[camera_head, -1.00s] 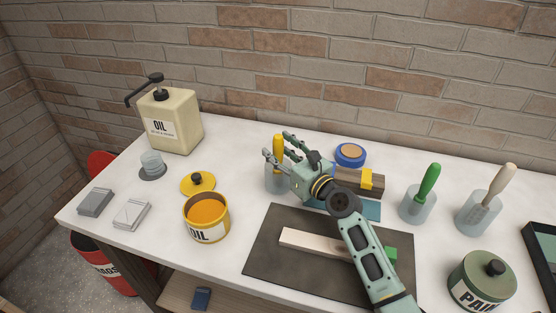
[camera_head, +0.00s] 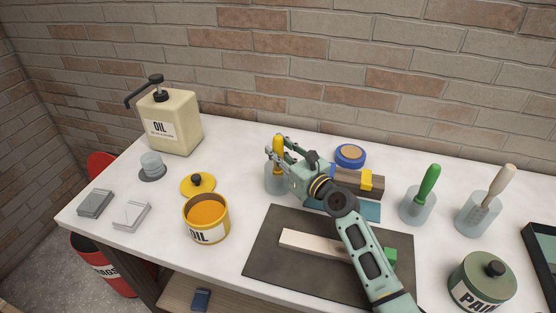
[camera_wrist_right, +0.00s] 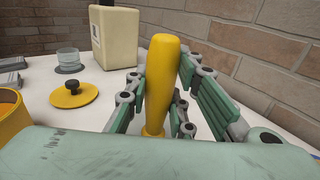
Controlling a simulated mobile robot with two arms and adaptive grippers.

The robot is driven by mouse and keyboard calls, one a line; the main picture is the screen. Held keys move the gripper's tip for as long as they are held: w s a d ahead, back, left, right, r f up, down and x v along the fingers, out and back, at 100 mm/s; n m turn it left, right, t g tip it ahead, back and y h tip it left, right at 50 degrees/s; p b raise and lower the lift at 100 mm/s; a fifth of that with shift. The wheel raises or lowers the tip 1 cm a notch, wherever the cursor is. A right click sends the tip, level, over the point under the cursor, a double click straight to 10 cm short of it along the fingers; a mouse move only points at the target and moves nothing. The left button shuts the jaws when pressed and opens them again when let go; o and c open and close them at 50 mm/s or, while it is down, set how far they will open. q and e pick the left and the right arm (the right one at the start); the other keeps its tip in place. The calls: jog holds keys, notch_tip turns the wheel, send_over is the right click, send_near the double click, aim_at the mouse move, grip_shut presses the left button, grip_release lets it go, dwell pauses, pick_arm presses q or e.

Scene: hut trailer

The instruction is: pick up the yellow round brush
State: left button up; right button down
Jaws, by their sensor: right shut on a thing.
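The yellow round brush (camera_head: 278,145) stands handle up in a translucent cup (camera_head: 274,181) near the back of the white table. Its yellow handle (camera_wrist_right: 161,80) fills the middle of the right wrist view; its bristles are hidden. My right gripper (camera_head: 276,147) reaches in from the right and is shut on the handle, with a finger on either side of it in the wrist view. My left gripper is not in view.
An open yellow oil tin (camera_head: 207,228) and its lid (camera_head: 198,184) stand left of the cup. A dark mat (camera_head: 265,255) with a wooden strip (camera_head: 305,243) lies in front. A green brush (camera_head: 428,182) stands in a cup to the right. The brick wall (camera_head: 330,60) rises behind.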

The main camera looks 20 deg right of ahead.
notch_tip(320, 180, up, 10)
jog(key=p, duration=0.2)
jog(key=shift+p, duration=0.3)
dwell(2.1)
